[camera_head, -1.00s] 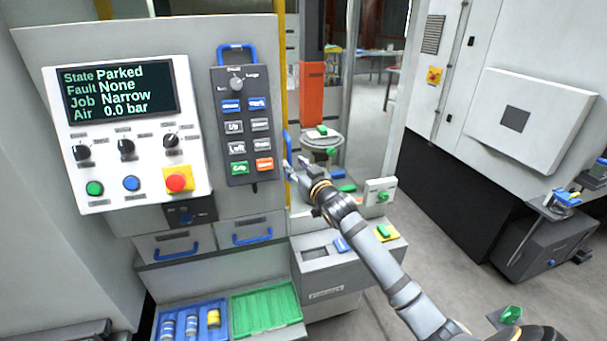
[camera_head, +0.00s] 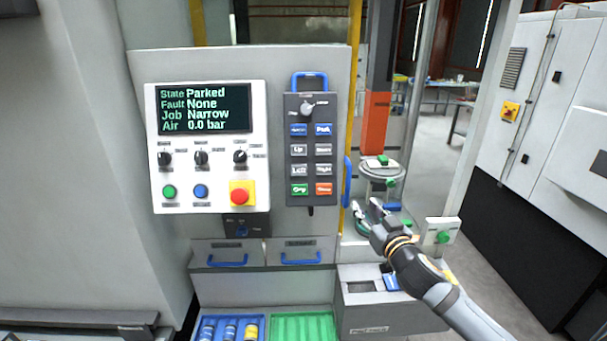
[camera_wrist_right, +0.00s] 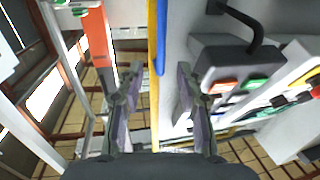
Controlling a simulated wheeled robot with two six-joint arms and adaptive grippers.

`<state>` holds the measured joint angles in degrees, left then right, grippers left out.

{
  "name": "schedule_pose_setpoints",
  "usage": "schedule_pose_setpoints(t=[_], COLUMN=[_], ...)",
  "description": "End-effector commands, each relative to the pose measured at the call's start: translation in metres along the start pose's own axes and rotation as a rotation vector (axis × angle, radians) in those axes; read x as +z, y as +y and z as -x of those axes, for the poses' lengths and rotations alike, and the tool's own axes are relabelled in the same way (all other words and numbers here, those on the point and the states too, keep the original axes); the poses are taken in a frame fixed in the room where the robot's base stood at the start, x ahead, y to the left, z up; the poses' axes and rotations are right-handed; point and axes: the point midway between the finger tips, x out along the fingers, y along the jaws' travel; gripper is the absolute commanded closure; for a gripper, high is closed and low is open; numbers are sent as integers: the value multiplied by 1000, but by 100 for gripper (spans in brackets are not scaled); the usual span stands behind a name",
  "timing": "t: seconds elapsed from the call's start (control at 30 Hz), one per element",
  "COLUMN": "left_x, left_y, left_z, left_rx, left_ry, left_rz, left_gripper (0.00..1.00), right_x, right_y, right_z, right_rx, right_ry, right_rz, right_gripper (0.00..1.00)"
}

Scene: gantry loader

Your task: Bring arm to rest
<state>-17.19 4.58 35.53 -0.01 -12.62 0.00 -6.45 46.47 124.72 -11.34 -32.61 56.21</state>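My right gripper (camera_head: 367,208) is right of the control cabinet in the head view, its arm coming in from the lower right. Its two fingers are apart with nothing between them, as the right wrist view (camera_wrist_right: 158,100) also shows. The gripper is near the lower end of a blue handle (camera_head: 347,182) on the cabinet's edge; whether they touch is not clear. The dark button pendant (camera_head: 311,160) hangs on the cabinet front, left of the gripper. The display (camera_head: 204,108) reads Parked, None, Narrow and 0.0 bar. My left gripper is not in view.
Right of the cabinet are a round stand (camera_head: 381,169), an orange post (camera_head: 374,123) and a white box with a green knob (camera_head: 441,232). Below are blue-handled drawers (camera_head: 228,250) and a green tray (camera_head: 303,318). Floor shows at the right between the machines.

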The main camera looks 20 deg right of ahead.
Motion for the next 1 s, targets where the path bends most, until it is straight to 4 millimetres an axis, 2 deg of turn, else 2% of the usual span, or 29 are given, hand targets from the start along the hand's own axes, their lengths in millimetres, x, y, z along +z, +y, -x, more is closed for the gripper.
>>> schedule_pose_setpoints(t=[0.07,0.17,0.27,0.3,0.33,0.4,0.5,0.63,0.83,0.9,1.0], left_x=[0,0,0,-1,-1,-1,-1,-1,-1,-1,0], left_y=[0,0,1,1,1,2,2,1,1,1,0], left_z=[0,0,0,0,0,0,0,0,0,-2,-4], left_rx=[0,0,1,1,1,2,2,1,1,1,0], left_ry=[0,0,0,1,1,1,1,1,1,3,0], left_rz=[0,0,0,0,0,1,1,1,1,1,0], left_gripper=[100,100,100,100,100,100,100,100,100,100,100], right_x=[6,40,105,130,148,180,213,242,268,300,340], right_y=[0,0,-5,-8,-11,-19,-32,-49,-77,-72,-68], right_z=[2,15,51,70,84,116,158,208,279,267,261], right_rx=[8,61,138,157,166,169,147,91,-37,-28,-23], right_ry=[-14,-111,-322,-421,-493,-640,-819,-1012,-1263,-1266,-1280], right_rz=[-1,5,28,44,56,79,107,130,147,153,151], right_gripper=[63,63,63,63,63,63,63,63,63,63,63])
